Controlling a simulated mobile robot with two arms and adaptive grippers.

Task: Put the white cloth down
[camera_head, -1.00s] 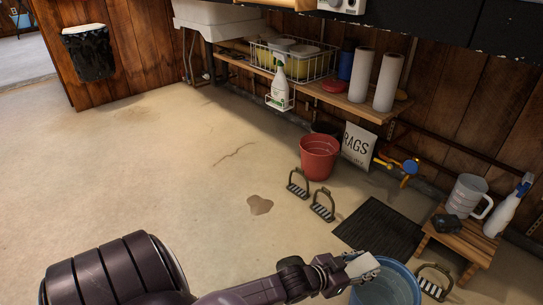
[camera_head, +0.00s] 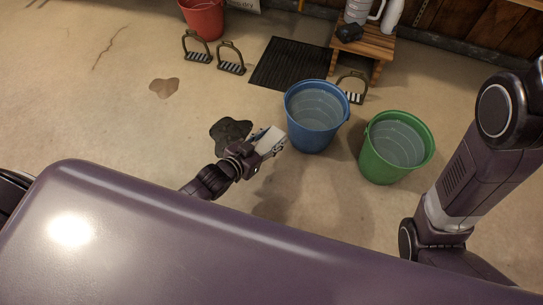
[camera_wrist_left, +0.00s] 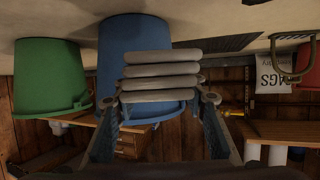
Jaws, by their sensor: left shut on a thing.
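My left gripper (camera_head: 274,146) is shut on the white cloth (camera_head: 267,139), just left of the blue bucket in the head view. In the left wrist view, which looks upside down, the cloth (camera_wrist_left: 160,76) is a folded stack of pale layers between my two fingers. It is held in front of the blue bucket (camera_wrist_left: 118,45), covering part of it. I cannot tell how high the cloth is above the floor. The blue bucket (camera_head: 317,139) and the green bucket (camera_head: 370,163) stand upright with water in them. My right arm shows at the right, but its gripper is out of view.
Stirrups (camera_head: 231,67), a black mat (camera_head: 288,62), a red bucket (camera_head: 205,20) and a wooden stool (camera_head: 372,45) stand or lie farther back.

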